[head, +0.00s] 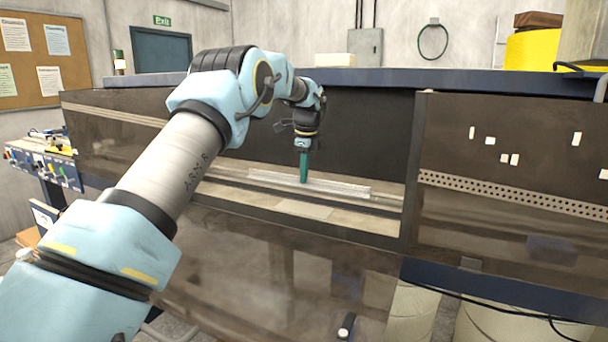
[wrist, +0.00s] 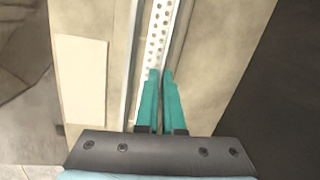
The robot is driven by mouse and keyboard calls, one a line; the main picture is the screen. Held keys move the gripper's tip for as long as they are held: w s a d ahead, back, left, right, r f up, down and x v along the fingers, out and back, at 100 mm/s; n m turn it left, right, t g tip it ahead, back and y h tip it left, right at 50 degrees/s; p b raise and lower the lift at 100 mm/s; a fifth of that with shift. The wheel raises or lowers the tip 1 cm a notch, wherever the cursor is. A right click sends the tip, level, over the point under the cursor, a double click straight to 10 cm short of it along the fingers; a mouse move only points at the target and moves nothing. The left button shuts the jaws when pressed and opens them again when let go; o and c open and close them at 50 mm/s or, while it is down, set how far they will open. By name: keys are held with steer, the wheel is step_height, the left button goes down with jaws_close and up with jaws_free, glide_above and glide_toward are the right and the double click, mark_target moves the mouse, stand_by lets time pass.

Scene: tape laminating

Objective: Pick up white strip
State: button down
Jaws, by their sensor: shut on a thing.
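The white strip (head: 340,187) is a long, narrow, perforated bar lying along a rail inside the machine's open bay. It also shows in the wrist view (wrist: 160,32), running up from between my fingertips. My gripper (head: 303,180) points down with its teal fingers at the strip. In the wrist view, the fingertips (wrist: 160,74) are close together and shut on the strip's near part. The fingers hide the part of the strip they hold. The strip appears to be still at rail level; any gap below it cannot be told.
A flat pale rectangular plate (wrist: 82,80) lies on the bay floor beside the rail. A dark panel (head: 510,185) with a perforated band stands right of the bay. A glossy dark front panel (head: 290,285) lies below it. Control boxes (head: 45,165) stand at the left.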

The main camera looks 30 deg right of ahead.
mark_target(301, 186)
steer(key=shift+f, duration=0.15)
steer(key=shift+r, duration=2.3)
steer(key=shift+s+a+f+b, duration=0.15)
steer(key=shift+s+a+b, duration=0.1)
steer(key=shift+a+b, duration=0.55)
steer(key=shift+s+a+b, duration=0.45)
steer(key=shift+a+b, duration=0.1)
steer(key=shift+b, duration=0.25)
